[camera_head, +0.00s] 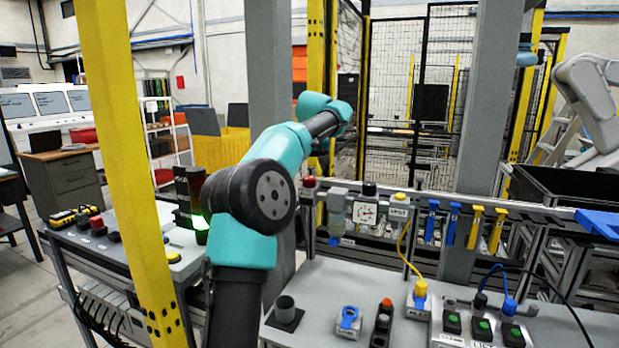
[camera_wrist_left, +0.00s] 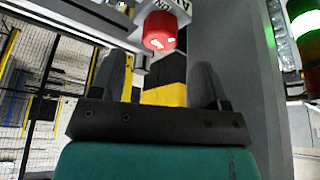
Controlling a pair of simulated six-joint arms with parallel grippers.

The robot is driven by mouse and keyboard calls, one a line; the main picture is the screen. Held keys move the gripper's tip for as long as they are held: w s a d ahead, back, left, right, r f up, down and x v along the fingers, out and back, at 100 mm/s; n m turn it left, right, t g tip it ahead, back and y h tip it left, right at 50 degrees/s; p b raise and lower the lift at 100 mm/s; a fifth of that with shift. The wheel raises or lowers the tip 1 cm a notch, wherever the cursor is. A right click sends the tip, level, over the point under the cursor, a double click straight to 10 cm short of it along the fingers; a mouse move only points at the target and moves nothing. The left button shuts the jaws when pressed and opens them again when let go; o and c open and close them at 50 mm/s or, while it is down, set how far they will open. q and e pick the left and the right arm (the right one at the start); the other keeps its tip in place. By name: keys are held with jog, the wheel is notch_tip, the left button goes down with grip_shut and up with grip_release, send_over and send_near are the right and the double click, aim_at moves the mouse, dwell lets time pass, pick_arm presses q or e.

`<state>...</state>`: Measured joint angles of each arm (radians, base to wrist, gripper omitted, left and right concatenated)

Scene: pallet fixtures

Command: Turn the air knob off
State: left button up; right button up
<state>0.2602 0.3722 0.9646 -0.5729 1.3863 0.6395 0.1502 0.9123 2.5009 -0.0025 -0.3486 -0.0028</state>
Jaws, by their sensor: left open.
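A red knob also shows on the panel's top edge in the head view (camera_head: 309,182), beside the grey post. My left gripper (camera_wrist_left: 160,88) is open, its two dark fingers apart with nothing between them. The knob appears beyond the fingertips, apart from them. In the head view my left arm reaches up and away, and its fingers are not clear. My right gripper is not in view.
A grey post (camera_head: 272,75) stands close by the knob. A gauge (camera_head: 365,212) and blue and yellow tools (camera_head: 475,227) line the panel. A lit stack light (camera_head: 190,205) stands left. The front bench holds a blue knob (camera_head: 348,316) and several switches.

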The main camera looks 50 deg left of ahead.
aim_at(309, 177)
pick_arm(q)
jog(key=shift+x, duration=2.7)
jog(key=shift+c, duration=0.3)
jog(key=c, duration=0.9)
jog(key=shift+m, duration=0.5)
jog(key=shift+m+t+h, duration=0.35)
jog(key=shift+m+h, duration=0.05)
jog(key=shift+m, duration=0.8)
jog(key=shift+m+t+h, duration=0.35)
jog(key=shift+m+h, duration=0.05)
jog(key=shift+m, duration=0.8)
